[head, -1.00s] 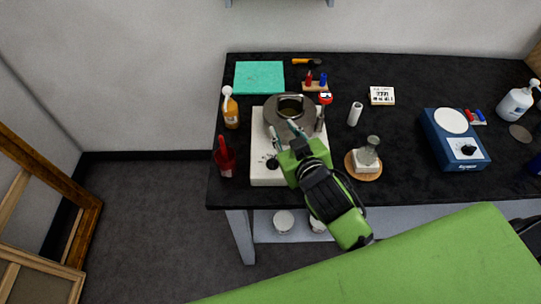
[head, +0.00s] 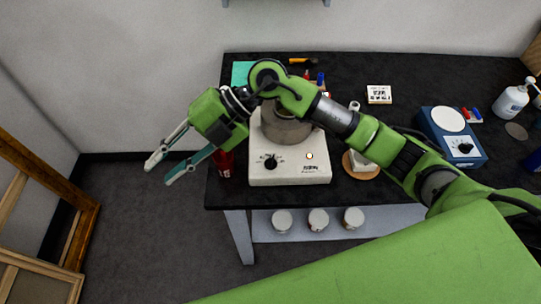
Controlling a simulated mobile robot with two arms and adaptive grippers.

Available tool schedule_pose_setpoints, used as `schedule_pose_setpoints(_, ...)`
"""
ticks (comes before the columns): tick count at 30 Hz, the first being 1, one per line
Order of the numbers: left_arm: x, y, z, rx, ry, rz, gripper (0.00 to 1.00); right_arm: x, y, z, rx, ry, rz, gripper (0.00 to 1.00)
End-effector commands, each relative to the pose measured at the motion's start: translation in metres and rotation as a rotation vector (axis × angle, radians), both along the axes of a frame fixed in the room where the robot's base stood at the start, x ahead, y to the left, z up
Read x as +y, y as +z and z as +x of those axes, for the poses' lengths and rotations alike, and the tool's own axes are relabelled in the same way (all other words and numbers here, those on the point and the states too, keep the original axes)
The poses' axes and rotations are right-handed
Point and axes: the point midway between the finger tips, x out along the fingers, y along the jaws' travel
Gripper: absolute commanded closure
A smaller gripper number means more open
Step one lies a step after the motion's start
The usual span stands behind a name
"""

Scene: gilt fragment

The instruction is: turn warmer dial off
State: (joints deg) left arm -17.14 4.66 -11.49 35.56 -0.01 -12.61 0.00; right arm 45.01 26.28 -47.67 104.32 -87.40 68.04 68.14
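The warmer (head: 289,176) is a white box at the front left of the black table, with a metal pot (head: 286,130) on top. Its black dial (head: 270,162) is on the front, with a small pale round spot (head: 309,156) to its right. I cannot tell the dial's exact setting. My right gripper (head: 160,174) is open and empty, past the table's left edge and left of the dial, touching neither. My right arm passes over the pot and hides part of it. My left gripper is not in view.
A red cup (head: 224,165) stands just left of the warmer, partly hidden by my gripper. A blue device (head: 452,146) with a white round plate and its own dial is at the right. Several white-lidded jars (head: 318,219) stand on the lower shelf.

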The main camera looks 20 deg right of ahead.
Motion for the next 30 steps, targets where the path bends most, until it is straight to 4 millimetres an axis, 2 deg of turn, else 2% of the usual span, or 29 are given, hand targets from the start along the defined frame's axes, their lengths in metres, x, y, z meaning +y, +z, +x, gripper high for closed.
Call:
schedule_pose_setpoints(1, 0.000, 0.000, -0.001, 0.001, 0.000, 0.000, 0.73, -0.024, -0.017, 0.012, -0.015, -0.004, -0.145, 0.75)
schedule_pose_setpoints(3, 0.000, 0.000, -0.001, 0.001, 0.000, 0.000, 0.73, -0.063, -0.040, 0.028, -0.019, -0.028, -0.357, 0.75)
schedule_pose_setpoints(6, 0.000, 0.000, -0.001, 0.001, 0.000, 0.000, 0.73, -0.125, -0.056, 0.052, -0.014, -0.099, -0.627, 0.75)
schedule_pose_setpoints(9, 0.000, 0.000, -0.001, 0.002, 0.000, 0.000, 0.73, -0.178, -0.057, 0.069, -0.005, -0.183, -0.834, 0.75)
schedule_pose_setpoints(12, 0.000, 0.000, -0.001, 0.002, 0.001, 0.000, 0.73, -0.215, -0.051, 0.078, 0.005, -0.250, -0.967, 0.75)
schedule_pose_setpoints(15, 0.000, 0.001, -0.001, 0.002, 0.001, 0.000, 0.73, -0.232, -0.048, 0.082, 0.013, -0.286, -1.031, 0.75)
schedule_pose_setpoints(20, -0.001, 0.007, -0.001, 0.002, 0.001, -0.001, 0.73, -0.237, -0.059, 0.082, 0.019, -0.292, -1.048, 0.75)
schedule_pose_setpoints(23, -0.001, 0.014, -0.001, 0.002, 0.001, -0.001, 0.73, -0.237, -0.074, 0.080, 0.021, -0.290, -1.046, 0.75)
schedule_pose_setpoints(30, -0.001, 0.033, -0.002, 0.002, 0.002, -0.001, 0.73, -0.236, -0.126, 0.080, 0.020, -0.288, -1.045, 0.75)
